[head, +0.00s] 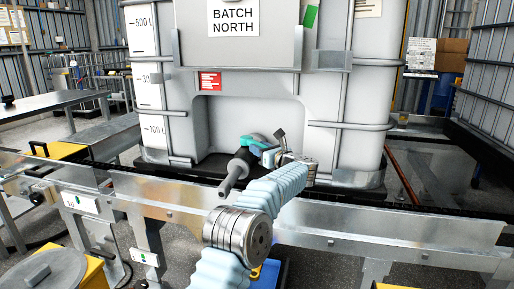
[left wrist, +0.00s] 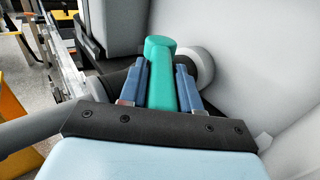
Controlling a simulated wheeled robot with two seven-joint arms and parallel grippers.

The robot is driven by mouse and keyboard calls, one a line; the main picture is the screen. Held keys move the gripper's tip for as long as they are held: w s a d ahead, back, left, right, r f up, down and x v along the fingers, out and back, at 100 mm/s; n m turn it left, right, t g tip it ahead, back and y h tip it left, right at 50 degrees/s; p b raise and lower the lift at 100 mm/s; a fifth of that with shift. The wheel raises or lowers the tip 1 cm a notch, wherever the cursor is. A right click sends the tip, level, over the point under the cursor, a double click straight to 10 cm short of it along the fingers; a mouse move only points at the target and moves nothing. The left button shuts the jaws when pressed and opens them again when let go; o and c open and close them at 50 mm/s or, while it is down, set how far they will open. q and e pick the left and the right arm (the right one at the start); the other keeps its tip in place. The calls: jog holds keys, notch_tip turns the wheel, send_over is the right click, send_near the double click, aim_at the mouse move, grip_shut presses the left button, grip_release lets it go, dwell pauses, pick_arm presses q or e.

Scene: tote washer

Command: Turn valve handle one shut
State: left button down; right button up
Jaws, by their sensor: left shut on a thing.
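The teal valve handle (head: 252,141) sits on the dark outlet valve (head: 236,171) low on the front of the white tank marked BATCH NORTH. In the left wrist view the handle (left wrist: 161,50) runs between the two blue fingers of my left gripper (left wrist: 161,78). The fingers are closed on its sides and its rounded end shows beyond them. In the head view my left gripper (head: 272,157) is at the valve, and its wrist partly hides the fingers. A pale round fitting (left wrist: 202,67) shows behind the right finger. My right gripper is not in view.
The white tank (head: 240,85) stands in a metal cage on a dark base. A metal rail (head: 400,222) runs across in front of it. A grey table (head: 50,104) stands at the left, and another caged tank (head: 490,85) stands at the right.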

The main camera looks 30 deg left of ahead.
pick_arm(q)
jog(key=shift+w+n+g, duration=0.2)
jog(key=shift+n+g, duration=0.1)
jog(key=shift+g, duration=0.1)
jog(key=c, duration=0.9)
grip_release()
jog(key=shift+d, duration=0.1)
jog(key=shift+s+d+f, duration=0.1)
jog(key=shift+d, duration=0.25)
jog(key=shift+b+v, duration=2.1)
jog(key=shift+v, duration=4.4)
jog(key=shift+c, duration=0.2)
